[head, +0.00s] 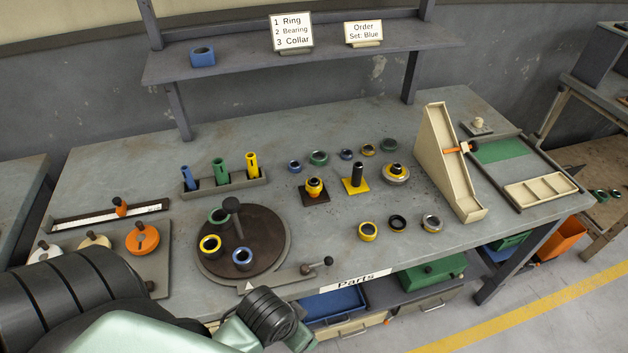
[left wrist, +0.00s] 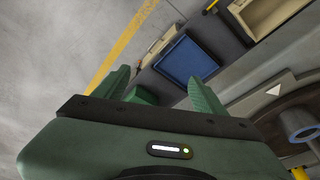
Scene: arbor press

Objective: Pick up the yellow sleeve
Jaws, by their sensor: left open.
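The yellow sleeve (head: 252,165) is a slim upright tube at the right end of a low grey rack (head: 225,188). A green sleeve (head: 220,172) and a blue sleeve (head: 189,179) stand to its left in the same rack. My left gripper (left wrist: 158,76) is open and empty in the left wrist view, its two green fingers apart over the floor and the table's lower shelf. In the head view my left arm reaches in along the bottom edge, well in front of the sleeves; its fingers cannot be made out there. My right gripper is not in view.
A brown turntable (head: 268,262) with several rings lies between the rack and the table's front edge. A lever with a black knob (head: 328,261) sticks out at the front. Posts and loose rings stand right of the rack. A shelf (head: 290,57) overhangs the back.

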